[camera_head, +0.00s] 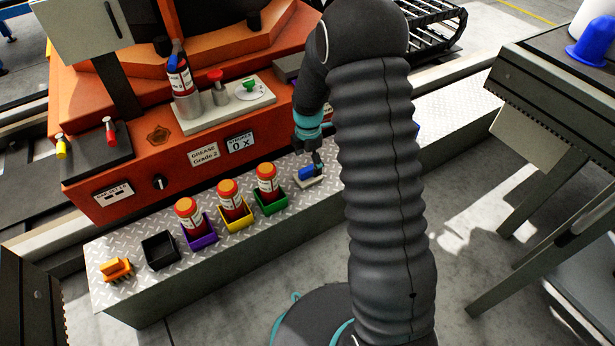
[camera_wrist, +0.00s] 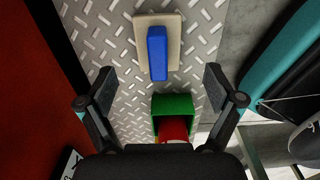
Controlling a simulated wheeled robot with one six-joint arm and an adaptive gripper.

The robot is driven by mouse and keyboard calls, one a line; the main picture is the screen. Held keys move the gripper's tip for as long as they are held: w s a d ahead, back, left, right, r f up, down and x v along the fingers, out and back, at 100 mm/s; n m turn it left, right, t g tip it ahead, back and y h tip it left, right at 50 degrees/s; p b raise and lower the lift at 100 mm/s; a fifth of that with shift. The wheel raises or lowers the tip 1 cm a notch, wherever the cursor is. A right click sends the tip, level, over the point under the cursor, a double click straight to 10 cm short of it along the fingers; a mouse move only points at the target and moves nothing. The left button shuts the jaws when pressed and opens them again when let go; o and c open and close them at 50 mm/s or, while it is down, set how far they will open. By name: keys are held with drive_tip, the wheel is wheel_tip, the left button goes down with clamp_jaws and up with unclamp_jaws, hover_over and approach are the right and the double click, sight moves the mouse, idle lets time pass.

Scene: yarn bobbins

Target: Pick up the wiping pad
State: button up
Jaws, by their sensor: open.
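The wiping pad (camera_head: 310,181) is a pale flat block with a blue handle, lying on the diamond-plate step to the right of the green bin. In the wrist view the wiping pad (camera_wrist: 171,25) lies flat at the top centre, blue handle up. My gripper (camera_wrist: 158,77) is open and empty; its two fingers are spread wide, and the pad shows beyond them, between their lines. In the head view my gripper (camera_head: 318,166) is small and dark, close above the pad and partly hiding it. I cannot tell the exact height gap.
A green bin (camera_head: 271,207) with a red-capped bottle stands beside the pad; it also shows in the wrist view (camera_wrist: 172,103). Yellow (camera_head: 237,222) and purple (camera_head: 202,240) bins with bottles, an empty black bin (camera_head: 160,251) and an orange brush (camera_head: 116,269) stand further left. The orange machine (camera_head: 130,160) rises behind.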

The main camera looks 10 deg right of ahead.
sight(308, 168)
drive_tip(key=shift+w+f+b, duration=0.1)
drive_tip(key=shift+f+b, duration=0.3)
drive_tip(key=shift+f, duration=2.5)
drive_tip(key=c, duration=1.3)
drive_tip(key=shift+r, duration=0.55)
drive_tip(key=r, duration=0.2)
drive_tip(key=d+r, duration=0.1)
drive_tip(key=r, duration=0.1)
drive_tip(key=shift+s+p, duration=0.2)
drive_tip(key=shift+p, duration=0.2)
drive_tip(key=s+d+r, duration=0.1)
drive_tip(key=d+r, duration=0.1)
drive_tip(key=d, duration=0.1)
drive_tip(key=s+d+r, duration=0.1)
drive_tip(key=d+r, duration=0.1)
drive_tip(key=d, duration=0.1)
drive_tip(key=s+d+r+p, duration=0.1)
drive_tip(key=d+r, duration=0.1)
drive_tip(key=d, duration=0.2)
drive_tip(key=shift+s, duration=0.3)
